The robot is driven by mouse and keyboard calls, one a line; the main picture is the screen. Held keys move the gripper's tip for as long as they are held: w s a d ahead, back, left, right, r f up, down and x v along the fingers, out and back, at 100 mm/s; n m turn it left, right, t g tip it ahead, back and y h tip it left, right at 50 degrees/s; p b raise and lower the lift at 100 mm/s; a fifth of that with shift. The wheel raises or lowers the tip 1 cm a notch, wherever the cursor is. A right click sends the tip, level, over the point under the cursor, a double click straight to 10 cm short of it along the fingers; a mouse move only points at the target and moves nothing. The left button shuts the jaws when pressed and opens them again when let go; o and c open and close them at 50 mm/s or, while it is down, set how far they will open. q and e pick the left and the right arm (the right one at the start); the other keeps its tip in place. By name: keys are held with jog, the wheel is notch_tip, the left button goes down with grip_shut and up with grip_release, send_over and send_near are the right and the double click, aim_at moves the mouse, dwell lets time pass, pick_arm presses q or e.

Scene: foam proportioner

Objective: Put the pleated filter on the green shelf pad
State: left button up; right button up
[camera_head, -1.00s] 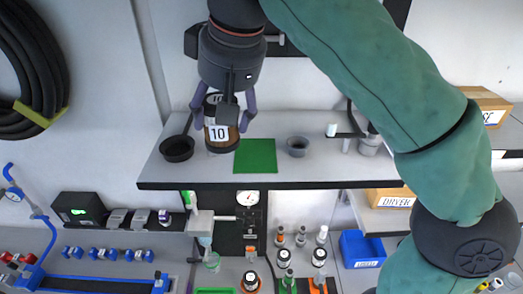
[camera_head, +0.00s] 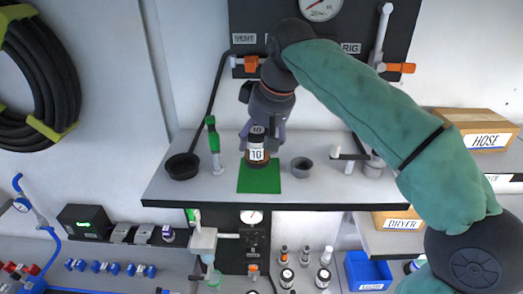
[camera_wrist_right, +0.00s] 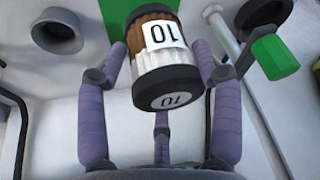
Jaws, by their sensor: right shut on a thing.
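The pleated filter (camera_head: 257,150) is a small brown and white cylinder with dark caps and a "10" label. It shows large in the right wrist view (camera_wrist_right: 160,58). My right gripper (camera_head: 263,137) is shut on it, with purple fingers (camera_wrist_right: 160,75) around its sides. The green shelf pad (camera_head: 259,179) lies flat on the grey shelf. In the head view the filter overlaps the pad's back part; I cannot tell whether it touches the pad. Part of the pad shows behind the filter in the wrist view (camera_wrist_right: 118,14). My left gripper is not in view.
On the shelf (camera_head: 330,190), a black cup (camera_head: 183,167) and a green-handled valve (camera_head: 215,150) stand left of the pad. A grey cup (camera_head: 301,167) stands close on its right. A gauge panel (camera_head: 340,50) is on the wall behind.

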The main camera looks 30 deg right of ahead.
aim_at(262, 151)
jog(key=shift+w+d+f, duration=0.25)
jog(key=shift+d+f, duration=0.05)
jog(key=shift+f, duration=0.15)
jog(key=shift+w+d+f, duration=0.1)
jog(key=shift+d+f, duration=0.05)
jog(key=shift+f, duration=1.6)
jog(key=shift+f, duration=0.1)
jog(key=o, duration=1.2)
jog(key=v, duration=1.2)
jog(key=shift+p, duration=0.35)
